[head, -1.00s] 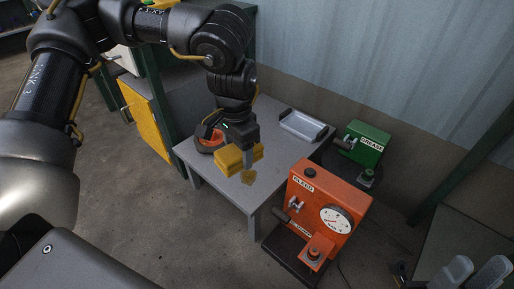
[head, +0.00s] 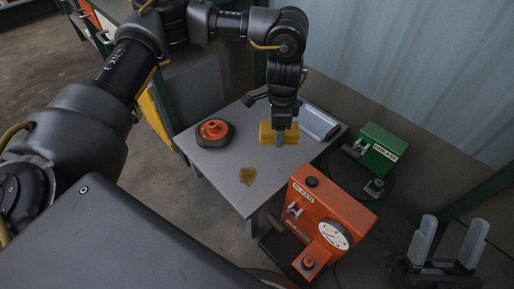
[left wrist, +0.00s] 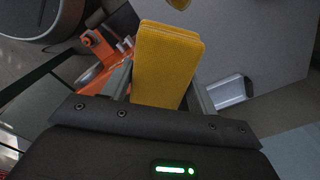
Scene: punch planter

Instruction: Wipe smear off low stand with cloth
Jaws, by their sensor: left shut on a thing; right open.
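My left gripper (head: 280,138) is shut on a yellow folded cloth (head: 265,133) and holds it over the back right part of the low grey stand (head: 215,163). The cloth also shows between the fingers in the left wrist view (left wrist: 165,65). I cannot tell whether the cloth touches the top. A yellow-brown smear (head: 248,176) lies on the stand near its front corner, apart from the cloth. Part of the smear shows at the top edge of the left wrist view (left wrist: 181,4). My right gripper (head: 450,245) is open and empty at the lower right, away from the stand.
An orange and black round object (head: 213,130) sits on the stand's left side. A grey metal tray (head: 320,122) lies at its back right edge. An orange machine with a gauge (head: 325,215) stands close in front right. A green machine (head: 378,150) stands behind it.

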